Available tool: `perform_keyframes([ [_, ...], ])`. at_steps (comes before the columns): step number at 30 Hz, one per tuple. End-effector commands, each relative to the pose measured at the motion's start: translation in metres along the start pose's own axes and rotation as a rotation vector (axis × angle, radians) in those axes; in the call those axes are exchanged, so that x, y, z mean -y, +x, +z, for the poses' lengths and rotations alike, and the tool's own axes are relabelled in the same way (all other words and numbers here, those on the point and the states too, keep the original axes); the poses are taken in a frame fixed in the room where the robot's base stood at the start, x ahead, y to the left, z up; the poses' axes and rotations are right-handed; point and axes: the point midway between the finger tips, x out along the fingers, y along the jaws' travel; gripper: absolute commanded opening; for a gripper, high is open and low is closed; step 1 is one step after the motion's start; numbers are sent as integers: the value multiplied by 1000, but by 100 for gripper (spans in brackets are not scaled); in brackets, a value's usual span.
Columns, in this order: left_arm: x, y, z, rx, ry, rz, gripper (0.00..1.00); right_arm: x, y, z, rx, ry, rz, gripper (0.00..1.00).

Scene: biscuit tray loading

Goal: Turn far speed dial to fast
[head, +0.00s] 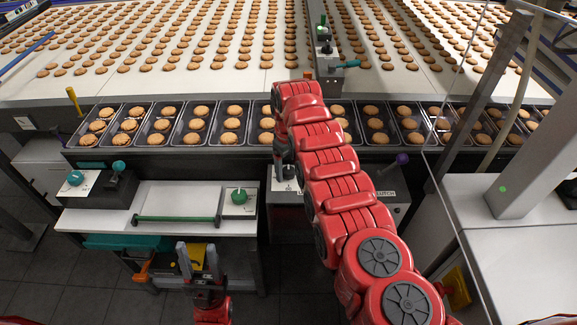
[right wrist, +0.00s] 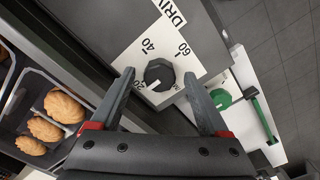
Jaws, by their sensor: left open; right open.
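A black dial (right wrist: 159,75) sits on a white plate (right wrist: 135,48) marked 20, 40 and 60, beside lettering that starts "DRI". Its white pointer mark is towards the 20 side. My right gripper (right wrist: 160,73) is open, with one finger on each side of this dial; I cannot tell whether they touch it. In the head view my right arm largely hides this dial. No word "fast" is readable. My left gripper (head: 198,249) is open and empty, low in front of the bench. A green dial (head: 239,196) is on the bench's right end.
Biscuit trays (head: 215,109) line the conveyor's (head: 225,75) near edge. A teal knob (head: 75,178) and a black control (head: 120,172) stand at left. A green bar (head: 176,219) crosses the bench front. A purple-knobbed lever (head: 402,160) is right of my arm.

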Motion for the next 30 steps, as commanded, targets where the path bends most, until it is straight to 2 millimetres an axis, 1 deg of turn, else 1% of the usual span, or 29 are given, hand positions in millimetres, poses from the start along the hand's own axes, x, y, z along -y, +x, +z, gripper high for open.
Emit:
perform_keyframes([
  [2,0,0,0,0,0,0,50,0,0,0,0,0,0,79],
  [5,0,0,0,0,0,0,50,0,0,0,0,0,0,62],
  [9,0,0,0,0,0,0,50,0,0,0,-1,0,0,37],
  [14,0,0,0,0,0,0,50,0,0,0,-1,0,0,8],
  [15,0,0,0,0,0,0,50,0,0,0,-1,0,0,1],
  [16,0,0,0,0,0,0,50,0,0,0,-1,0,0,0],
  [23,0,-2,0,0,0,0,50,0,0,0,-1,15,0,0],
  [30,0,-10,2,0,0,0,50,0,2,-1,-4,111,2,0],
])
